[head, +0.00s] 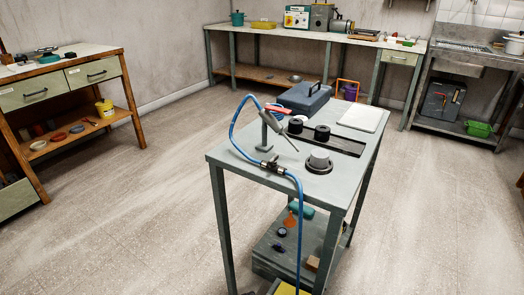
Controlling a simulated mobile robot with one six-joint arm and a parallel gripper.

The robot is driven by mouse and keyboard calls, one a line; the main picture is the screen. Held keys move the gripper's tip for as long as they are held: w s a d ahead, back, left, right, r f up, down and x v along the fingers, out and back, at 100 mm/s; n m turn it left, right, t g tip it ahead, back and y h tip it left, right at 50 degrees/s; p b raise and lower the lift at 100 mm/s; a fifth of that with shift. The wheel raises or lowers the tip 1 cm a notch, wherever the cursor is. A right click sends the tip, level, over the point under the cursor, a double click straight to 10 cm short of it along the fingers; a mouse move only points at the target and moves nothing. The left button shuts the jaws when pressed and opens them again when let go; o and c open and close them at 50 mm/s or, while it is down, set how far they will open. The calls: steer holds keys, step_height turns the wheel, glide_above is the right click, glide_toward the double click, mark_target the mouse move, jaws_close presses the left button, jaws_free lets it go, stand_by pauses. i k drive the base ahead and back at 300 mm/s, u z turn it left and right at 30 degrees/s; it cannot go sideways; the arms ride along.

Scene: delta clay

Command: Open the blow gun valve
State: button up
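The blow gun (277,125) rests on a small grey stand (263,136) at the left part of the grey-green work table (225,157). It has a grey body, a thin nozzle pointing down to the right and a red lever (279,110) on top. A blue hose (235,132) loops from it to a dark inline valve (272,165) at the table's front left edge. From there the hose hangs down past the table's front. The valve is too small in view to tell its handle position. My gripper is not in view.
The table also holds a grey cylinder on a black base (319,162), black round knobs (322,132), a blue-grey case (304,97) and a white board (359,118). Benches line the left (98,70) and back (272,32) walls. The floor around the table is clear.

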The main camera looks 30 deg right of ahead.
mark_target(273, 160)
steer(key=u, duration=0.1)
steer(key=k, duration=2.25)
steer(key=z, duration=0.25)
steer(key=i, duration=1)
steer(key=u, duration=0.05)
